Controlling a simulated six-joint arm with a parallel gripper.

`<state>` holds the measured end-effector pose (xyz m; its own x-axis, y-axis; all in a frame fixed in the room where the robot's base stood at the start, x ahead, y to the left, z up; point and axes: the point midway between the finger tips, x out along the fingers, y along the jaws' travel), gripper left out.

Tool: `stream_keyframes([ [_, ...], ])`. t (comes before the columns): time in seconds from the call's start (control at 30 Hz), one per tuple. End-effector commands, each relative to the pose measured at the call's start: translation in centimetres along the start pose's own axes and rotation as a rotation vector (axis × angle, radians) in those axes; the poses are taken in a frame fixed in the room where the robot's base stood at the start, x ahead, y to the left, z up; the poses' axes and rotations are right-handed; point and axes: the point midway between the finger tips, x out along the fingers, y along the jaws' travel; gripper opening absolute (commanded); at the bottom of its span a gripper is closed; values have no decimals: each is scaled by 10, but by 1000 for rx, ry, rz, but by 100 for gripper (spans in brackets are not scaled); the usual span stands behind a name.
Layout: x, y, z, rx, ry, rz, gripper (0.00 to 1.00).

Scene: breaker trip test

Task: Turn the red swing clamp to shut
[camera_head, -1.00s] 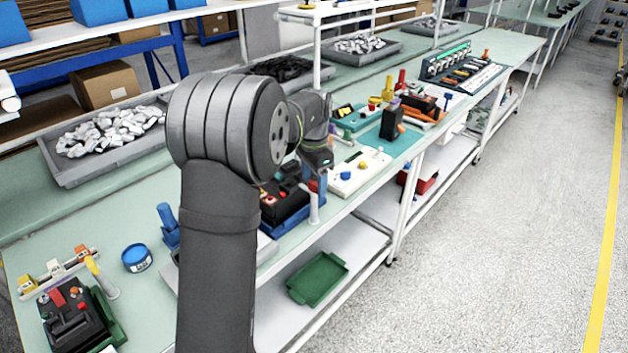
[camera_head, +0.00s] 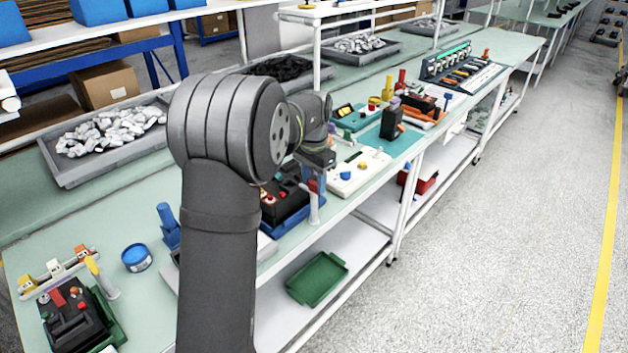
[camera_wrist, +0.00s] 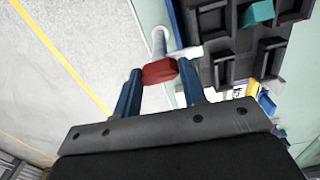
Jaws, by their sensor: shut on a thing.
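The red swing clamp (camera_wrist: 160,71) shows in the wrist view as a red block on a pale post with a white arm pointing right. My gripper (camera_wrist: 161,82) has its two blue fingers on either side of the red block, shut on it. In the head view the red clamp part (camera_head: 313,185) is small, on top of a pale post (camera_head: 314,208) at the bench's front edge. My arm hides part of it. A black breaker (camera_head: 283,193) sits in a blue fixture right beside the clamp; its dark ribbed body (camera_wrist: 240,45) fills the right of the wrist view.
A white panel with coloured buttons (camera_head: 358,174) lies to the right of the blue fixture. A green tray (camera_head: 318,279) is on the shelf below. The floor aisle in front is clear.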

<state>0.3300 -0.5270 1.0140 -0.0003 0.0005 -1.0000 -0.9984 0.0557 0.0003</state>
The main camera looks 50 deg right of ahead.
Motion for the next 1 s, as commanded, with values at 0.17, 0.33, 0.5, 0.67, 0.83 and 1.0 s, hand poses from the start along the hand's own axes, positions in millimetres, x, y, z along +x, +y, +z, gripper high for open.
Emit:
stream_keyframes([
  [0.17,0,0,0,-70,1,0,15],
  [0.33,0,0,0,-74,1,0,15],
  [0.5,0,0,0,-73,1,0,50],
  [0.67,0,0,0,-72,1,0,60],
  [0.83,-1,0,0,-71,1,0,60],
  [1.0,-14,0,0,-71,3,-2,60],
])
